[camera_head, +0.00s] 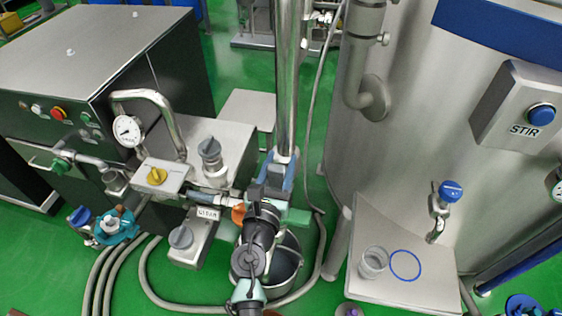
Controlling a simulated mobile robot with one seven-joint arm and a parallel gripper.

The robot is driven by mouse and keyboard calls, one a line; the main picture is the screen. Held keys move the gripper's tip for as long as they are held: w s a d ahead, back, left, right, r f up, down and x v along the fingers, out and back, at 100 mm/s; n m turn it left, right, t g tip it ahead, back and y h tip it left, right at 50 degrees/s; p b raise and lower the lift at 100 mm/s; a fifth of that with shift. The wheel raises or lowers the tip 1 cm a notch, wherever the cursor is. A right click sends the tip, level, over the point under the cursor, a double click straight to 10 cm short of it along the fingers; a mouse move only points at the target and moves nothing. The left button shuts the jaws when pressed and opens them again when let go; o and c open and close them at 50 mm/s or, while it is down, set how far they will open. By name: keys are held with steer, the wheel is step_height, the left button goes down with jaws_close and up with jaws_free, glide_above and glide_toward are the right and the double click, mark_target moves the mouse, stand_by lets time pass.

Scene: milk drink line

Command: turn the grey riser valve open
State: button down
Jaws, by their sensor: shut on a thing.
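The riser is a shiny vertical pipe (287,90) in the middle of the head view. A grey valve part (283,158) shows at its lower end. My arm comes up from the bottom edge, and my gripper (278,178) reaches this lower end from the near side. Its fingers are shut on the grey riser valve, one on each side. My gripper and wrist hide most of the valve, so I cannot tell the angle of its handle.
A dark bucket (286,262) stands below my wrist. Right is a large steel tank (420,110) and a shelf (400,290) with a glass (373,262).

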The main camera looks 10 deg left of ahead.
steer(key=shift+c, duration=1.8)
jaws_free()
steer(key=s+b, duration=0.1)
steer(key=s, duration=1.2)
